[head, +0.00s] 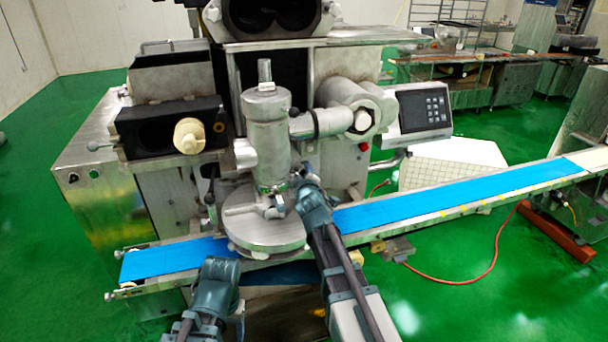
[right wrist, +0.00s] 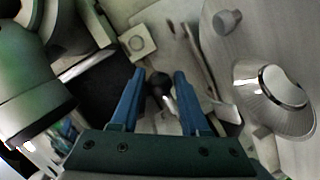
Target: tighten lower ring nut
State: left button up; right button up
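A vertical metal cylinder (head: 266,135) stands on the front of the machine above a round metal plate (head: 262,230). The lower ring nut seems to be the band at the cylinder's foot (head: 270,187); its edges and handles are hard to make out. My right gripper (head: 298,184) is just right of that foot. In the right wrist view its two blue fingers (right wrist: 158,88) are apart, with a dark knob (right wrist: 157,84) showing in the gap; I cannot tell its depth. A grey-green cylindrical part (right wrist: 35,100) is at left there. My left gripper (head: 220,268) is low at front, its fingertips unclear.
A blue conveyor belt (head: 430,202) runs under the round plate and off to the right. A cream knob (head: 189,136) sticks out at left. A control panel (head: 424,110) is at right. In the right wrist view, a shiny dome (right wrist: 283,87) sits on a pale surface.

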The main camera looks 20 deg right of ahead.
grip_shut()
dwell(1.3)
